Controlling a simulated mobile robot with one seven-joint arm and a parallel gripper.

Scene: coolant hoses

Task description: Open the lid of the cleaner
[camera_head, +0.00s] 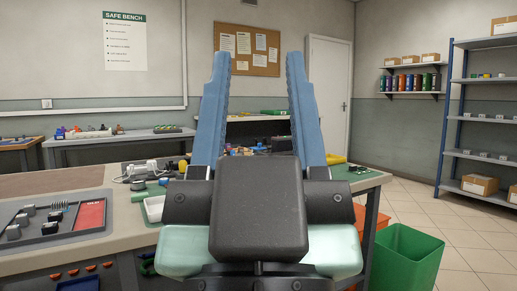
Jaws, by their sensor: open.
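My gripper (257,62) fills the middle of the view. Its two blue fingers point up and stand wide apart, with nothing between them. Its dark wrist block hides part of the workbench (75,185) behind it. I cannot make out a cleaner or its lid for certain. A white and grey device (139,170) lies on the bench left of my gripper, too small to identify. No contact between my gripper and any object shows.
A grey tray (40,238) with dark parts and a red pad lies on the bench at left. A green bin (402,258) stands on the floor at right, beside an orange one (361,222). A blue-framed shelf (446,125) stands far right. Tiled floor between is clear.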

